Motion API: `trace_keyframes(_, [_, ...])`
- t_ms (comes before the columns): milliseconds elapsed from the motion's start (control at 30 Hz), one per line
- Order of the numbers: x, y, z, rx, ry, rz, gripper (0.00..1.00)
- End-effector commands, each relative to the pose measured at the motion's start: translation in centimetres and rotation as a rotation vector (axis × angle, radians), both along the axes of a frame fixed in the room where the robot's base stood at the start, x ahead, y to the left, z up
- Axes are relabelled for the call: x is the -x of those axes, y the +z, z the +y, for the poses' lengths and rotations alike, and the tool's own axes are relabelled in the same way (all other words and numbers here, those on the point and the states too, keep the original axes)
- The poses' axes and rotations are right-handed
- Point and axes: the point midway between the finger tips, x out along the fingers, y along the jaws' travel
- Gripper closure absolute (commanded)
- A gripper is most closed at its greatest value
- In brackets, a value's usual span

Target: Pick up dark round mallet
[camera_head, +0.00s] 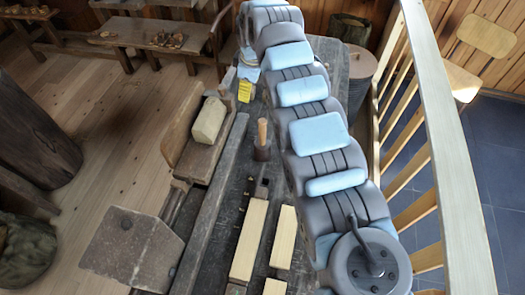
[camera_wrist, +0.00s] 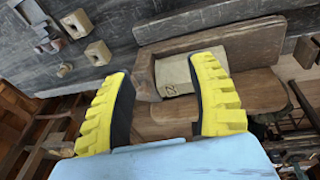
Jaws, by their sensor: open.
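The dark round mallet (camera_head: 262,151) stands upright on the dark workbench in the head view, its pale wooden handle pointing up. It is just left of my arm. My gripper (camera_wrist: 163,70) is open in the wrist view, with its yellow ridged fingers wide apart and nothing held between them. I cannot make out the mallet in the wrist view.
A beige sack-like block (camera_head: 209,121) rests on a wooden seat left of the bench; it also shows behind my fingers in the wrist view (camera_wrist: 175,75). Long pale timber blocks (camera_head: 249,240) lie on the near bench. A railing (camera_head: 440,130) stands to the right.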

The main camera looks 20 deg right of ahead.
Motion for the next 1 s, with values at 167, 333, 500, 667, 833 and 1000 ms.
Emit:
trace_keyframes(167, [4.5,0.3,-1.9,0.045,0.041,0.151,0.43])
trace_keyframes(333, [6.3,0.5,-2.4,0.058,0.058,0.21,0.43])
trace_keyframes(500, [6.6,-1.5,-2.4,0.058,0.059,0.222,0.43])
trace_keyframes(667, [6.6,-4.4,-2.4,0.057,0.059,0.222,0.43])
trace_keyframes(833, [6.5,-7.4,-2.3,0.056,0.059,0.218,0.43])
trace_keyframes(1000, [6.5,-10.2,-2.2,0.055,0.059,0.219,0.43])
